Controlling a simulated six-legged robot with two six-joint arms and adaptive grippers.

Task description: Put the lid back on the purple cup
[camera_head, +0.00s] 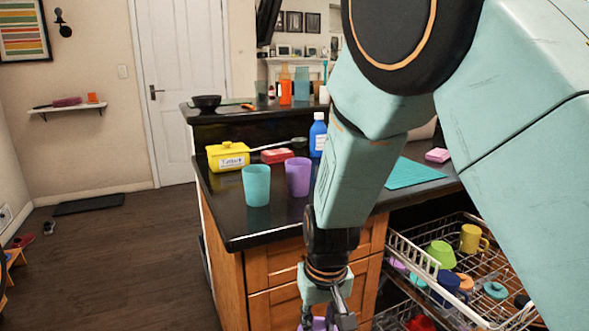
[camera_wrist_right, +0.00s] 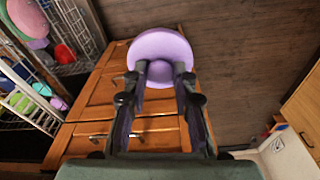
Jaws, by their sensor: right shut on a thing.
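The purple cup (camera_head: 298,177) stands upright on the black counter, close to its front edge, in the head view. My right gripper (camera_head: 328,316) hangs low in front of the wooden drawers, below the counter top. In the wrist view my right gripper (camera_wrist_right: 163,74) is shut on a round purple lid (camera_wrist_right: 161,44), gripped at its knob. Only a small purple part of the lid (camera_head: 318,324) shows at the bottom edge of the head view. The lid is apart from the cup. My left gripper is in neither view.
A teal cup (camera_head: 256,186) stands just left of the purple cup. A yellow container (camera_head: 228,157), a red sponge (camera_head: 277,155) and a blue bottle (camera_head: 318,136) stand behind. A pulled-out dish rack (camera_head: 415,258) with several cups is at right. Open floor (camera_head: 120,250) lies left.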

